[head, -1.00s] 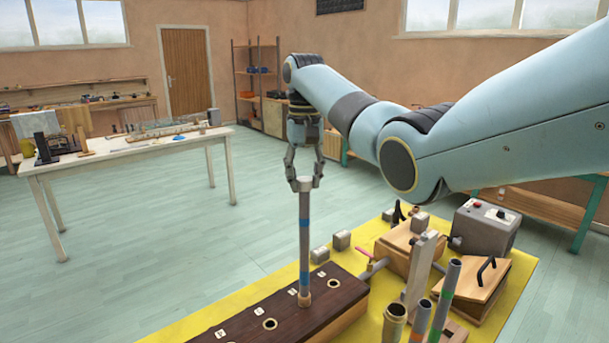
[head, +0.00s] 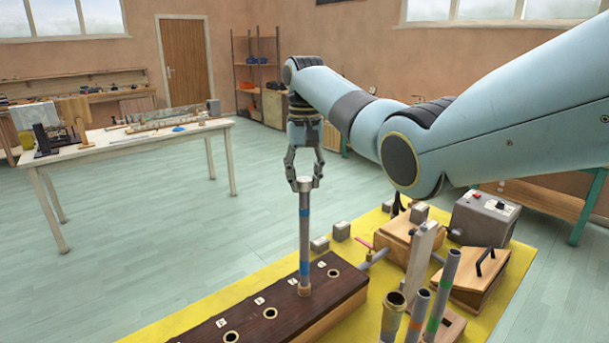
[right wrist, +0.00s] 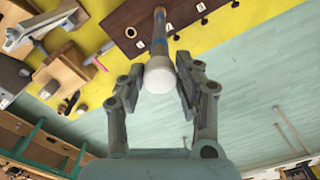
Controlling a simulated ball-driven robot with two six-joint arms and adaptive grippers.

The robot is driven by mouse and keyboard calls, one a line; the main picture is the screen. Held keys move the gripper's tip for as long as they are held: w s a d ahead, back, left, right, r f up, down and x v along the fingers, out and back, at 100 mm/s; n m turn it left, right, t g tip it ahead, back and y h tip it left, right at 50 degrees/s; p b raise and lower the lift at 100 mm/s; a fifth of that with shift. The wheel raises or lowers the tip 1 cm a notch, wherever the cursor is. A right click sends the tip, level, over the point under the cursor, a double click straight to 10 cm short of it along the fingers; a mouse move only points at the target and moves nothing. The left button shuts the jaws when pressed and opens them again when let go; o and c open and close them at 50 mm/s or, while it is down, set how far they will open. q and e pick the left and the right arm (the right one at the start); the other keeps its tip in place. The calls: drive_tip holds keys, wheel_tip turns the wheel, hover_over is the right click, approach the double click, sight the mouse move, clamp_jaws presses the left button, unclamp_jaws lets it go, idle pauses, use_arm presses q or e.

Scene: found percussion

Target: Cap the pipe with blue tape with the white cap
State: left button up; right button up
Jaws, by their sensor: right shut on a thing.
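The pipe with blue tape (head: 304,232) stands upright in a hole of the dark wooden block (head: 322,309). Its blue bands also show in the right wrist view (right wrist: 159,48). The white cap (right wrist: 159,75) sits at the pipe's top end, between my right fingertips. My right gripper (head: 305,184) points down and is shut on the cap, directly above the pipe. In the head view the fingers partly hide the cap, and I cannot tell how far down it sits. My left gripper is not in view.
Several other pipes (head: 443,290) stand at the right front of the yellow mat (head: 205,311). Wooden boxes (head: 479,275), small grey blocks (head: 342,231) and a grey control box (head: 486,219) lie behind. A white table (head: 160,136) stands at the far left.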

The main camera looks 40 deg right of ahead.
sight(305, 179)
drive_tip(key=shift+f, duration=0.1)
drive_tip(key=o, duration=0.8)
drive_tip(key=shift+o, duration=0.2)
wheel_tip(305, 179, up, 8)
drive_tip(key=shift+f, duration=0.25)
